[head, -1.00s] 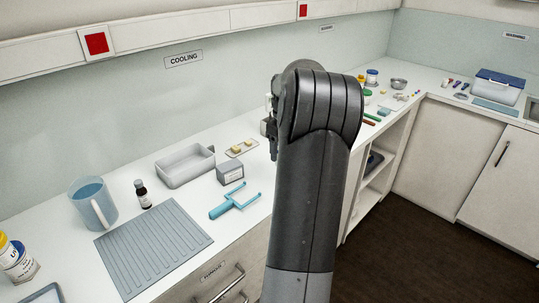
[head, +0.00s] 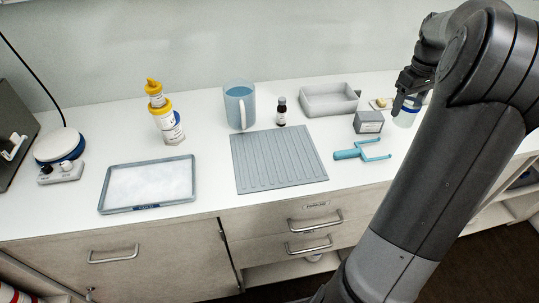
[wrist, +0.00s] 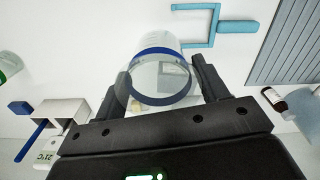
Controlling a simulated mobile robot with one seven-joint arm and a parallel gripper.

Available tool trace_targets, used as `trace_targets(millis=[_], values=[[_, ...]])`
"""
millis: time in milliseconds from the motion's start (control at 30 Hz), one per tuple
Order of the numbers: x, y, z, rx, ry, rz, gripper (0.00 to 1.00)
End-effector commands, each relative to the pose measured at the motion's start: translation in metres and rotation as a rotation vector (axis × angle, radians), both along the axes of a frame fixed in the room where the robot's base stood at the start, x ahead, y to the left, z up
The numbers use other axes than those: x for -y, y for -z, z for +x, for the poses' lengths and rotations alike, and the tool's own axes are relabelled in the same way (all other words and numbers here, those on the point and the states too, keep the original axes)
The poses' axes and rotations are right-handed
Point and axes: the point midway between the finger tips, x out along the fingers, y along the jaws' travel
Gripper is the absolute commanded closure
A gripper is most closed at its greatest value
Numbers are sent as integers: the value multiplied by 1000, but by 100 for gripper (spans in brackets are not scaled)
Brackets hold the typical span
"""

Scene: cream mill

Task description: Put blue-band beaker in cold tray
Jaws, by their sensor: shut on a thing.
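The blue-band beaker (wrist: 155,48) is clear, with a blue ring near its rim. My gripper (wrist: 163,82) is shut on it, one finger on each side in the wrist view. In the head view the beaker (head: 405,118) hangs from my gripper (head: 408,104) at the right, above or near the counter; the exact gap cannot be told. The cold tray (head: 148,207) is a shallow grey-rimmed tray with a white frosty surface and a blue label in front. It lies at the counter's left front, far left of my gripper.
Between them are a ribbed grey mat (head: 278,160), a blue jug (head: 239,105), a dark bottle (head: 282,112), a grey bin (head: 330,100), a grey box (head: 368,122) and a blue fork-shaped tool (head: 362,151). Yellow-capped containers (head: 168,122) stand behind the tray.

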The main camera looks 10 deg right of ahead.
Motion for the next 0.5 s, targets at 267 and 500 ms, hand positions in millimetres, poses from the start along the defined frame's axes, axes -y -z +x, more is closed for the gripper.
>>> trace_targets(millis=[267, 500], values=[[-117, -3, 59, 0, -199, 0, 56], [-221, -5, 85, 1, -364, 0, 56]])
